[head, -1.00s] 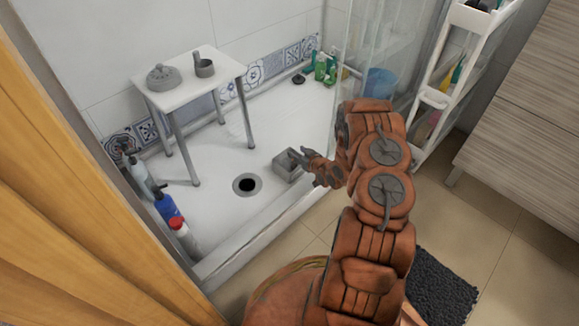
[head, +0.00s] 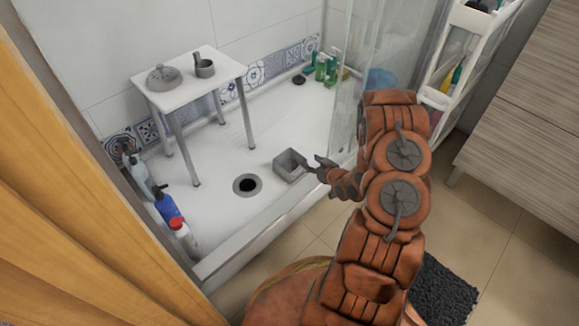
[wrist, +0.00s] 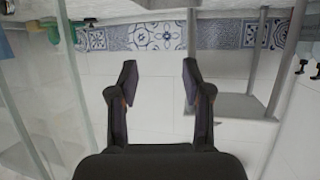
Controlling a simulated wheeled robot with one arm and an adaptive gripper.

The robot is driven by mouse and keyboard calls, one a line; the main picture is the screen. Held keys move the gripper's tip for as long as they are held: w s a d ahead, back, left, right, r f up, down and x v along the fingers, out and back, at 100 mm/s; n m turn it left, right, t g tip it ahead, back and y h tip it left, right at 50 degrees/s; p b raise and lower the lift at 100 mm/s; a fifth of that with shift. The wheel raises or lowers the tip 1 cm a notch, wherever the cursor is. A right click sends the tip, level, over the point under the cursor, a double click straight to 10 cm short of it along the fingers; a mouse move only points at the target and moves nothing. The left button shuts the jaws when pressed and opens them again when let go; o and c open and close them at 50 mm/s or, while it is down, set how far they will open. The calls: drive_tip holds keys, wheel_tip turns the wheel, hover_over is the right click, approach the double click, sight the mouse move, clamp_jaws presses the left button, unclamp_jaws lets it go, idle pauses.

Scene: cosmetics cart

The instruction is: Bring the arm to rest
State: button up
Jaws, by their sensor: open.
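My arm rises in the middle right of the head view, bent at its joints. My gripper (head: 318,165) points left over the edge of the shower tray, just right of a small grey box (head: 290,165). In the wrist view my gripper (wrist: 158,85) has its two fingers wide apart with nothing between them. I cannot tell whether a finger touches the grey box.
A white stool (head: 200,90) carries a grey lidded item (head: 163,77) and a grey cup (head: 204,68). Bottles (head: 167,207) stand along the left edge. A glass panel (head: 345,90) and a white cart (head: 455,70) are close to my arm. The drain (head: 247,185) lies left of the box.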

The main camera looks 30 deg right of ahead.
idle(0.3)
drive_tip(key=s+a+r+g+h+p, duration=0.1)
drive_tip(key=s+r+g+p, duration=0.15)
drive_tip(key=r+p, duration=0.75)
drive_tip(key=s+r+g+h+p, duration=0.1)
drive_tip(key=r+g+h+p, duration=0.15)
drive_tip(key=r, duration=1.35)
drive_tip(key=s+a+r+g+p, duration=0.1)
drive_tip(key=r+g+p, duration=0.2)
drive_tip(key=r+p, duration=0.7)
drive_tip(key=s+a+r+g+p, duration=0.1)
drive_tip(key=s+a+r+p, duration=0.1)
drive_tip(key=s+a+r, duration=0.35)
drive_tip(key=s+a+r+m+g+p, duration=0.1)
drive_tip(key=s+a+r+p, duration=0.15)
drive_tip(key=r, duration=0.65)
drive_tip(key=s+a+r+g+p, duration=0.1)
drive_tip(key=s+a+r+p, duration=0.2)
drive_tip(key=r, duration=0.4)
drive_tip(key=s+a+r+n+g+y+p, duration=0.1)
drive_tip(key=s+a+r+g+y+p, duration=0.2)
drive_tip(key=s+a+r+p, duration=0.6)
drive_tip(key=s+a+r+g, duration=0.1)
drive_tip(key=s+a+r, duration=0.5)
drive_tip(key=s, duration=0.5)
drive_tip(key=shift+s+a+r, duration=0.15)
drive_tip(key=shift+a+r, duration=0.1)
drive_tip(key=shift+r, duration=0.45)
drive_tip(key=shift+y, duration=0.25)
drive_tip(key=shift+c, duration=0.3)
